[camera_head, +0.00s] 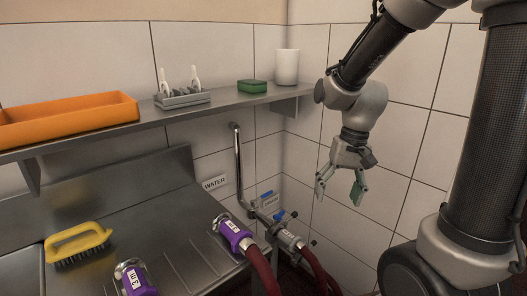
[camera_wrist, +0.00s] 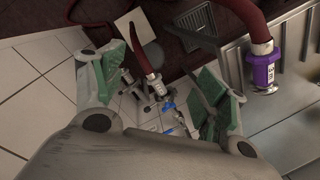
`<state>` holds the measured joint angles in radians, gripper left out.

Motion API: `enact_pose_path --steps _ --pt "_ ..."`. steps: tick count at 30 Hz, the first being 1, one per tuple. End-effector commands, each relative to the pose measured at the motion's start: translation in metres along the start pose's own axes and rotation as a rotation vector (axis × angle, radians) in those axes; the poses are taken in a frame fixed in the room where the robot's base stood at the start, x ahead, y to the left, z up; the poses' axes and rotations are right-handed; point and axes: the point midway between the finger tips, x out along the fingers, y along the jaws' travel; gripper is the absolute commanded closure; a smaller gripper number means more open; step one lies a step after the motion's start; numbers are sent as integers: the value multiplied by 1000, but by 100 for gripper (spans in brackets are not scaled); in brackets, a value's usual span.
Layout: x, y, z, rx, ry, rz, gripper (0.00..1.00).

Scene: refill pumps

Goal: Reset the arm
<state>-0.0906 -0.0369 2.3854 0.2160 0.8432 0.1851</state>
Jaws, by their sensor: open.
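My gripper (camera_head: 339,186) hangs at the right of the head view, in front of the tiled wall, with its fingers spread and nothing between them. It points downward, to the right of the water pipe and valves (camera_head: 268,206). In the wrist view my gripper (camera_wrist: 160,85) shows two green-padded fingers wide apart. Between and beyond them the wrist view shows the valve fittings with blue handles (camera_wrist: 167,106) and a dark red hose (camera_wrist: 147,50), apart from the fingers.
A metal shelf (camera_head: 215,104) holds an orange tray (camera_head: 70,121), a grey holder (camera_head: 182,99), a green sponge (camera_head: 252,86) and a white cup (camera_head: 287,67). Below, a yellow brush (camera_head: 77,240) and purple-collared hose couplings (camera_head: 233,233) lie on the metal counter (camera_head: 150,215).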

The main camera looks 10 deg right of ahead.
Motion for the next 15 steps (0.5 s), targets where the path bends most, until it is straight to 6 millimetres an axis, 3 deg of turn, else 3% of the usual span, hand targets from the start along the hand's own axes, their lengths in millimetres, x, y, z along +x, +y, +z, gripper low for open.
enact_pose_path --steps 2,5,15 --pt "2 7 8 -57 -31 24 27" --pt "-13 20 23 -139 -17 54 27" --pt "-95 62 76 -282 266 109 27"
